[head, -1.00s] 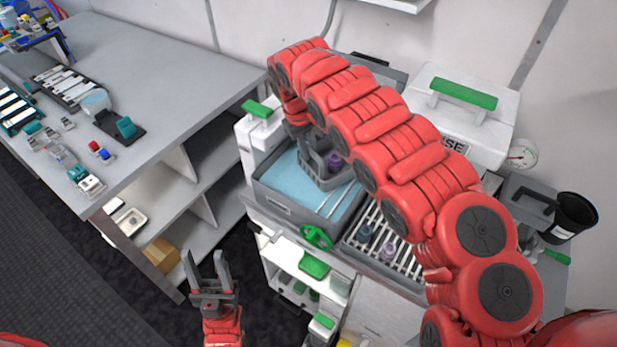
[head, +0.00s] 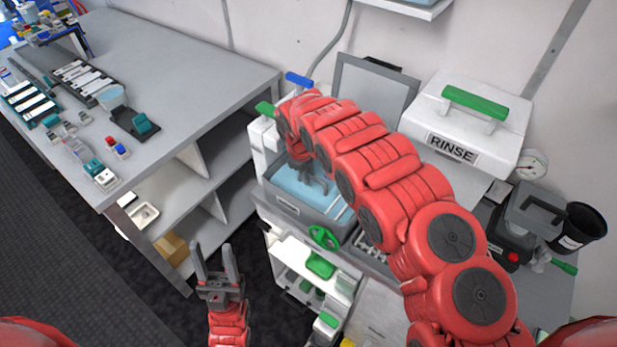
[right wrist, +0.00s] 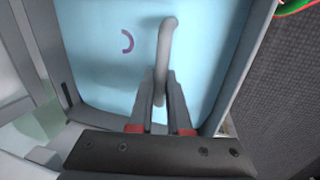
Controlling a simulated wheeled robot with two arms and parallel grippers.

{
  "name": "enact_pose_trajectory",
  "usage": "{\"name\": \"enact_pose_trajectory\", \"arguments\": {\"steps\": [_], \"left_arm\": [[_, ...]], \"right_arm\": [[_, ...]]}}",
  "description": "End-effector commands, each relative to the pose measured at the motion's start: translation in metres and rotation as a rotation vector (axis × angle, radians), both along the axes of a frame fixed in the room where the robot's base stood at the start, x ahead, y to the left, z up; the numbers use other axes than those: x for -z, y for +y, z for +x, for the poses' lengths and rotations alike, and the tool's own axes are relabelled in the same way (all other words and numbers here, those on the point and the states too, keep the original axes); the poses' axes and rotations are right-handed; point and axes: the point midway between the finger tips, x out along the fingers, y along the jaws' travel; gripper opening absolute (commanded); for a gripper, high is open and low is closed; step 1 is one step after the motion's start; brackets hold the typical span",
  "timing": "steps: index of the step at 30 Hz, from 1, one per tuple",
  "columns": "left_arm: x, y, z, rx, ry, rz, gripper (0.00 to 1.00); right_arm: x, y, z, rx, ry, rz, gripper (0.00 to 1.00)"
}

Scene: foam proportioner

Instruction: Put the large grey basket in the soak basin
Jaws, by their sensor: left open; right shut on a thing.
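The soak basin (head: 292,208) is a grey tub of pale blue liquid in the middle of the head view; its rim also shows in the right wrist view (right wrist: 243,65). My right gripper (right wrist: 160,85) is shut on the grey handle (right wrist: 167,38) of the large grey basket, inside the basin. The basket's body is hidden below the opaque liquid; only the handle and a purple arc (right wrist: 128,41) show above the surface. In the head view my right arm covers part of the basin. My left gripper (head: 214,250) is open and empty, low in front of the bench.
A white lidded box marked RINSE (head: 465,120) stands right of the basin. A green valve wheel (head: 323,237) sticks out at the basin's front. A grey raised lid (head: 372,88) stands behind. A grey table (head: 190,85) with small parts is at left.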

Motion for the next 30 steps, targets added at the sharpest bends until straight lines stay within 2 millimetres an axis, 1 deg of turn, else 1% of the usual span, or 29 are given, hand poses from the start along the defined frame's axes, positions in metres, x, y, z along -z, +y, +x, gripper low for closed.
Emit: {"name": "enact_pose_trajectory", "arguments": {"steps": [1, 4, 14, 15, 19, 20, 30], "left_arm": [[-0.005, 0.0, 0.0, 0.0, 0.0, 0.0, 0.5], [-0.008, 0.0, 0.0, 0.0, 0.0, 0.0, 0.5], [-0.005, 0.0, 0.0, 0.0, 0.0, 0.0, 0.5], [-0.006, 0.0, 0.0, 0.0, 0.0, 0.0, 0.5], [-0.006, 0.0, 0.0, 0.0, 0.0, 0.0, 0.5], [-0.006, 0.0, 0.0, 0.0, 0.0, 0.0, 0.5], [-0.006, 0.0, 0.0, 0.0, 0.0, 0.0, 0.5]], "right_arm": [[0.004, 0.001, -0.001, -0.001, 0.002, 0.001, 0.0], [0.015, 0.001, 0.0, 0.0, 0.0, 0.001, 0.0], [0.02, 0.0, 0.001, 0.001, -0.003, 0.001, 0.0], [0.019, 0.0, 0.001, 0.001, -0.003, 0.001, 0.21], [0.019, 0.0, 0.001, 0.002, -0.003, 0.001, 0.45], [0.019, 0.0, 0.001, 0.001, -0.003, 0.001, 0.46], [0.016, 0.001, 0.0, 0.001, -0.003, 0.001, 0.46]]}}
